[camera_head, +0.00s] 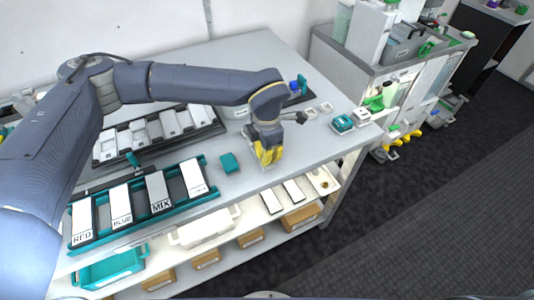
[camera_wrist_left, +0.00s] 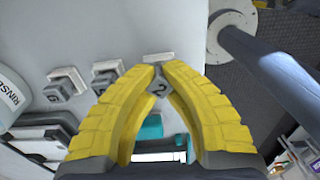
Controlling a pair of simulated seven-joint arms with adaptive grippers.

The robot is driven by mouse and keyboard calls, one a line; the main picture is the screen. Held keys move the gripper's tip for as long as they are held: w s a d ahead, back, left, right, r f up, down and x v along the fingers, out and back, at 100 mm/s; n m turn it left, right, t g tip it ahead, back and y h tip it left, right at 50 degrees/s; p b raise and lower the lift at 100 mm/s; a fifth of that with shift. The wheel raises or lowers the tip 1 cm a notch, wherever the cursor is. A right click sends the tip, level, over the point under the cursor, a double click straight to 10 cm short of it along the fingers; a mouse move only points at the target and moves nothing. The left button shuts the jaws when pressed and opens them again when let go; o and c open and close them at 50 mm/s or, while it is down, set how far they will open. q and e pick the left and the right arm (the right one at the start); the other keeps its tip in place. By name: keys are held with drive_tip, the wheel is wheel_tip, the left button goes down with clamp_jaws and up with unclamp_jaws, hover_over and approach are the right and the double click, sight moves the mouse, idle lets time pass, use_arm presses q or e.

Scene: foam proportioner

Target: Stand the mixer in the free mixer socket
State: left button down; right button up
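My left gripper (camera_head: 268,157) has yellow fingers pointing down over the tabletop, near its front edge. In the left wrist view, the fingertips (camera_wrist_left: 162,74) close in on a small grey piece marked "2" (camera_wrist_left: 158,87), seemingly the mixer. The piece is turned like a diamond against its neighbours; its lower part is hidden. A white socket-like base (camera_wrist_left: 158,57) shows just beyond the fingertips; whether the piece touches it cannot be told. Two similar grey pieces (camera_wrist_left: 62,88) (camera_wrist_left: 104,77) sit at white bases to the left.
A teal rack (camera_head: 140,218) with panels marked RED, BLUE and MIX lies left of the gripper. A small teal block (camera_head: 230,162) lies between them. A white RINSE container (camera_wrist_left: 12,90) stands close by.

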use_arm(q)
drive_tip(key=shift+f, duration=0.25)
drive_tip(key=c, duration=1)
unclamp_jaws()
drive_tip(key=shift+c, duration=0.2)
drive_tip(key=shift+r, duration=4)
